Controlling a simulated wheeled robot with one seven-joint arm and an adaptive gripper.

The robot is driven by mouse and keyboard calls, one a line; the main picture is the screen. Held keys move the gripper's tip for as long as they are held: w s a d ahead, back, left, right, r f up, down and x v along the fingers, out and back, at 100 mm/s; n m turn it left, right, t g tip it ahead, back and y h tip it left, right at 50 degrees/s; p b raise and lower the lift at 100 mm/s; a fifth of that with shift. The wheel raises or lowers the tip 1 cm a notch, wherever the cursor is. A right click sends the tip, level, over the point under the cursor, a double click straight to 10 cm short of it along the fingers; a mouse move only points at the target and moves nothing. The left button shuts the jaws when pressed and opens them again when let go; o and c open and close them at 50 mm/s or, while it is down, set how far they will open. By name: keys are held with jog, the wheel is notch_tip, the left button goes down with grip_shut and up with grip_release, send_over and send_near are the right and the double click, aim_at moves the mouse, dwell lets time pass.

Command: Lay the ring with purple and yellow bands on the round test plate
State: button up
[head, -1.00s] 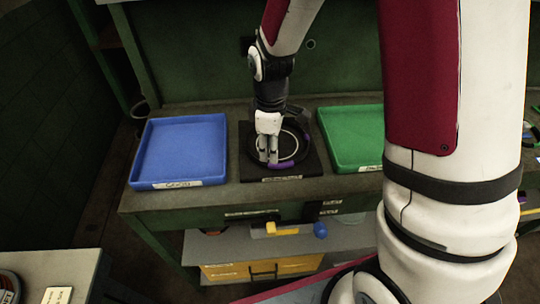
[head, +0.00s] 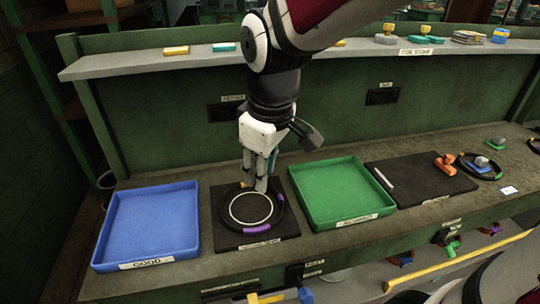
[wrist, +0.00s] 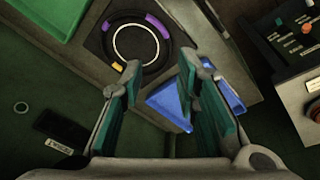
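The dark ring with purple and yellow bands (head: 279,213) lies flat on the round test plate, around the plate's pale circle (head: 234,214). The plate sits on a black square base (head: 288,225) between the two trays. In the wrist view the ring (wrist: 159,27) shows two purple bands and one yellow band, with nothing gripping it. My gripper (wrist: 152,78) has its teal-padded fingers wide apart and empty. In the head view my gripper (head: 256,184) hangs over the ring's far edge and hides part of it; its height there is hard to judge.
A blue tray (head: 104,262) stands left and a green tray (head: 308,210) right of the plate. A shelf (head: 130,63) with small objects runs behind.

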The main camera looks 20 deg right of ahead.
jog(key=s+d+r+m+t, duration=0.1)
jog(key=s+r+m+t, duration=0.2)
jog(key=s+r+m, duration=0.3)
jog(key=s, duration=0.4)
jog(key=shift+s+d+m, duration=0.4)
